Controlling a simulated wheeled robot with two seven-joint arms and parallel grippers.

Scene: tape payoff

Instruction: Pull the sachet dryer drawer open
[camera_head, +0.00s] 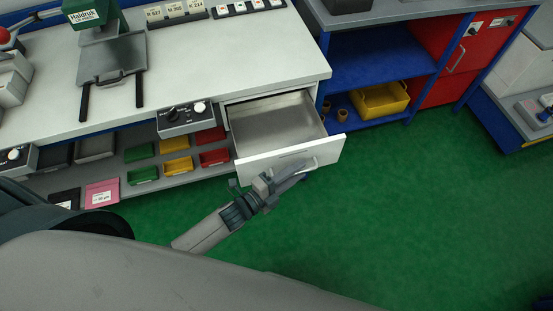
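A white drawer (290,151) under the right end of the worktop stands pulled out. Its grey inside (272,120) looks empty. A pale bar handle (312,165) runs along its front. My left gripper (297,172) is at the drawer front, with its fingers beside the handle. The fingers look close together, but whether they close around the handle is too small to tell. I see no label on the drawer, so I cannot tell from it that this is the sachet dryer drawer. My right gripper is not in view.
The white worktop (230,65) carries a green press (95,14). Below it, a shelf holds green, yellow and red bins (177,166). A blue shelf unit with a yellow box (381,100) stands right of the drawer. The green floor (420,220) is clear at right.

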